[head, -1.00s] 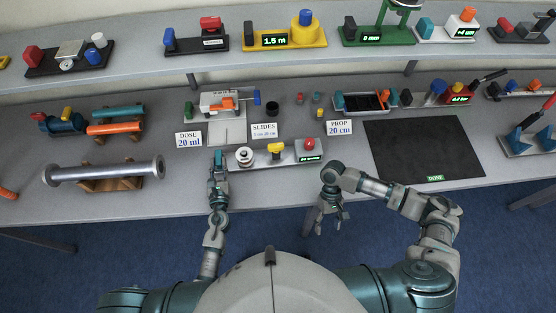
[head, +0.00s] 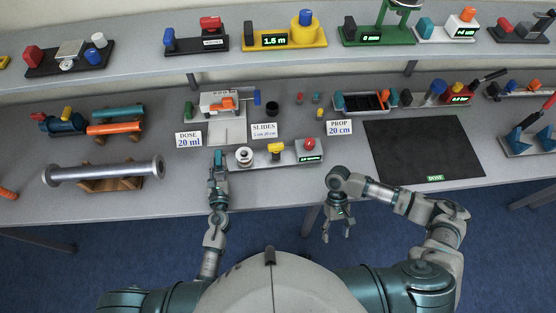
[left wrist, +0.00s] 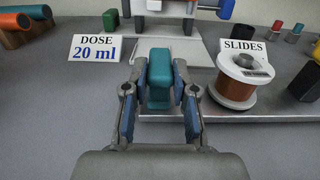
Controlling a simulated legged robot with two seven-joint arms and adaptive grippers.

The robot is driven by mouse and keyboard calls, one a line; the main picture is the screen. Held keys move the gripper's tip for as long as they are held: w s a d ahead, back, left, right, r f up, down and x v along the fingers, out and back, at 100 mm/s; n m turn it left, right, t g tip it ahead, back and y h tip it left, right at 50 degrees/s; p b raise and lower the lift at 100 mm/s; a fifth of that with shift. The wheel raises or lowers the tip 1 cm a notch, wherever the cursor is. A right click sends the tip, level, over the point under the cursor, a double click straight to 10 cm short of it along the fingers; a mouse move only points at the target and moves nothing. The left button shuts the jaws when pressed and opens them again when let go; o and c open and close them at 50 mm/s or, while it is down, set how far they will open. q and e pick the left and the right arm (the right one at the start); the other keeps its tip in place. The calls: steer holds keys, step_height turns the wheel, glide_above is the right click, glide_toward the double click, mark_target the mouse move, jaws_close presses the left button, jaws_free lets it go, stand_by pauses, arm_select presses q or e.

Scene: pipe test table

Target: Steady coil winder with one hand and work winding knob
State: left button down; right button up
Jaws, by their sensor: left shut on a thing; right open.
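The coil winder (head: 265,159) is a light grey base near the table's front edge. It carries a copper-wound spool (head: 244,155) with white flanges, a yellow knob-like part (head: 275,149), a red button (head: 309,145) and a small green-lit display. A teal block (left wrist: 160,75) stands at its left end. My left gripper (head: 218,167) is shut on this block; in the left wrist view its blue-padded fingers (left wrist: 160,112) flank it. The spool (left wrist: 238,80) with a grey knob on top is just right of the fingers there. My right gripper (head: 339,229) is open and empty, beyond the table's front edge.
Cards reading DOSE 20 ml (head: 188,140), SLIDES (head: 264,130) and PROP 20 cm (head: 339,128) stand behind the winder. A black mat (head: 424,148) lies right. A grey pipe (head: 104,172) on a wooden cradle lies left.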

arm_select(q)
steer(key=c, duration=0.8)
jaws_free()
steer(key=shift+c, duration=0.2)
steer(key=shift+s, duration=0.1)
